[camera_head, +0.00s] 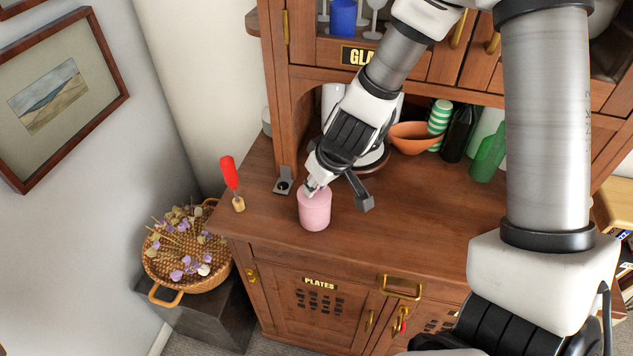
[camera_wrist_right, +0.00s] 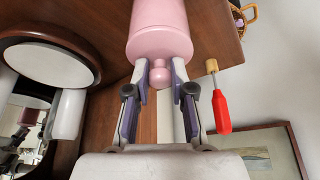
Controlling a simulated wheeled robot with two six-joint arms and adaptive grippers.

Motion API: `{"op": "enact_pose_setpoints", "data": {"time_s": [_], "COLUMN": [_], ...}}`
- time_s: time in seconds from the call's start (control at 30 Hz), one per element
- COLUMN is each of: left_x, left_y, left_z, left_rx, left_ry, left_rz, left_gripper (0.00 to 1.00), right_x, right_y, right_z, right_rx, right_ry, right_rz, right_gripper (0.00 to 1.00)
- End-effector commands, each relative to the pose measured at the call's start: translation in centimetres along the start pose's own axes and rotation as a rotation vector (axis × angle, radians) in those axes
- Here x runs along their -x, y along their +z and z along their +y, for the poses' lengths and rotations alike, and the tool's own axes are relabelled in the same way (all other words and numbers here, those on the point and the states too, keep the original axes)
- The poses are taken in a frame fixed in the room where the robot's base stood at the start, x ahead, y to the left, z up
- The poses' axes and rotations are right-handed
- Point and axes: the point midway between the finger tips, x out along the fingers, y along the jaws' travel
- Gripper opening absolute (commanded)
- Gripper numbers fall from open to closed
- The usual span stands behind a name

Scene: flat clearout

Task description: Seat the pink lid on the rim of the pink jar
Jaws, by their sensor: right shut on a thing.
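The pink jar (camera_head: 315,214) stands upright near the front left of the wooden cabinet's counter. The pink lid (camera_wrist_right: 160,47), with a round knob (camera_wrist_right: 159,77), is at the jar's top and lines up with it; I cannot tell whether a small gap is left between them. My right gripper (camera_head: 311,188) is above the jar, its fingers closed around the lid's knob, as the right wrist view (camera_wrist_right: 160,78) also shows. The gripper hides part of the lid in the head view. My left gripper is not in view.
An orange bowl (camera_head: 413,138), striped cups (camera_head: 440,115) and bottles stand at the back. The counter right of the jar is clear. A wicker basket (camera_head: 160,262) sits lower left.

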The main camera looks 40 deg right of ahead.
Motion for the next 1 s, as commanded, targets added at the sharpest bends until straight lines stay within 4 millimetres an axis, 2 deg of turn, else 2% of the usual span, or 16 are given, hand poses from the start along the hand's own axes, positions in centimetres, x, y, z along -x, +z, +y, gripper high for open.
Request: {"op": "enact_pose_setpoints", "data": {"time_s": [0.27, 0.3, 0.33, 0.37, 0.73, 1.0], "left_x": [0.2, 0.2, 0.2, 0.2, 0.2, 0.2], "left_y": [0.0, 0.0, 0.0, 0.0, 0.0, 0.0], "left_z": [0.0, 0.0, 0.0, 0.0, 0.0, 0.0], "left_rx": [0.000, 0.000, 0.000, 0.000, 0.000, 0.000], "left_ry": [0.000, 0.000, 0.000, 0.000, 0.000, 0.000], "left_rz": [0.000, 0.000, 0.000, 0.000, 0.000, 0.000], "left_gripper": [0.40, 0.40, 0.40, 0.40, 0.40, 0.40], "right_x": [0.0, 0.0, 0.0, 0.0, 0.3, 3.1], "right_y": [0.0, 0.0, 0.0, 0.0, 0.0, -0.1], "right_z": [0.0, 0.0, 0.0, 0.0, 0.0, 0.0], "right_rx": [0.000, 0.000, -0.001, -0.001, -0.002, -0.004], "right_ry": [0.000, 0.000, 0.000, 0.000, 0.001, 0.001], "right_rz": [0.000, 0.000, 0.000, 0.000, 0.000, 0.004], "right_gripper": [0.00, 0.37, 0.48, 0.52, 0.52, 0.52]}}
